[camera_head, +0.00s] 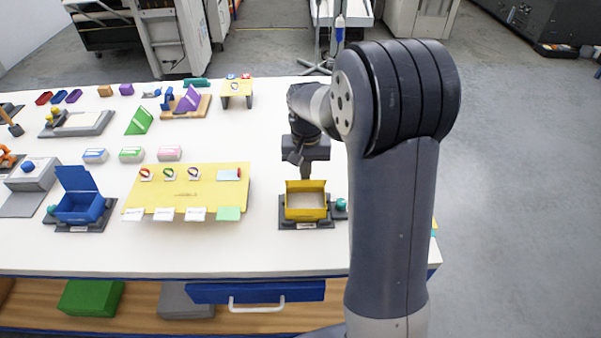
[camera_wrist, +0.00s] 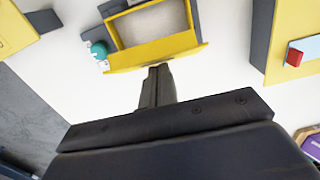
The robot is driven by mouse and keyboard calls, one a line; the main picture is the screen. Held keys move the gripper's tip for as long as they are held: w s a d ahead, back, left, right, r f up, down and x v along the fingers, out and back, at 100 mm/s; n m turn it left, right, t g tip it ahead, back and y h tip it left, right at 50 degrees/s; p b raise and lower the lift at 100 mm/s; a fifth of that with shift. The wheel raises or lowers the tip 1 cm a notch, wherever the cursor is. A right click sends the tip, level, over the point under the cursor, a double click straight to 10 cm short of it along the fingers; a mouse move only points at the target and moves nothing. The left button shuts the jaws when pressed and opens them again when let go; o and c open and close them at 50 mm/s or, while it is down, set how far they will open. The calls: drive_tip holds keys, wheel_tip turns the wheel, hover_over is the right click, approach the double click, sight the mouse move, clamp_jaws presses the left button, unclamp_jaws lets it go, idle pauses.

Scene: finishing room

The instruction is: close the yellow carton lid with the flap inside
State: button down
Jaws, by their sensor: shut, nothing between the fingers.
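The yellow carton (camera_head: 306,213) sits on a dark base plate near the table's front edge. It is open, with its pale inside showing. Its yellow lid (camera_head: 305,186) stands raised along the far side; in the wrist view the lid (camera_wrist: 155,52) shows as a strip nearest me. The flap cannot be clearly told apart from the lid. My gripper (camera_head: 305,175) points down just behind the lid, shut and empty. In the wrist view my fingertips (camera_wrist: 154,72) are close to the lid's outer side; whether they touch it, I cannot tell.
A teal knob (camera_head: 341,204) sits right beside the carton. Left are a yellow board (camera_head: 215,200) with small parts and a blue carton (camera_head: 78,207) with its lid up. White tabletop (camera_head: 265,150) is clear between the board and the yellow carton.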

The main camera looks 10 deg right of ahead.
sight(306, 183)
drive_tip(key=shift+s+f, duration=0.1)
drive_tip(key=shift+s, duration=0.05)
idle(0.4)
drive_tip(key=shift+s+a+f+b, duration=0.15)
drive_tip(key=shift+s+f+b, duration=0.2)
drive_tip(key=shift+s, duration=0.2)
drive_tip(key=shift+s, duration=0.1)
drive_tip(key=shift+s+a+f+b, duration=0.1)
drive_tip(key=shift+s+f+b, duration=0.35)
drive_tip(key=shift+b, duration=0.05)
drive_tip(key=shift+f, duration=0.1)
idle(0.5)
drive_tip(key=shift+s+a+f+b, duration=0.1)
drive_tip(key=shift+s+f+b, duration=0.25)
drive_tip(key=shift+f+b, duration=0.2)
idle(0.6)
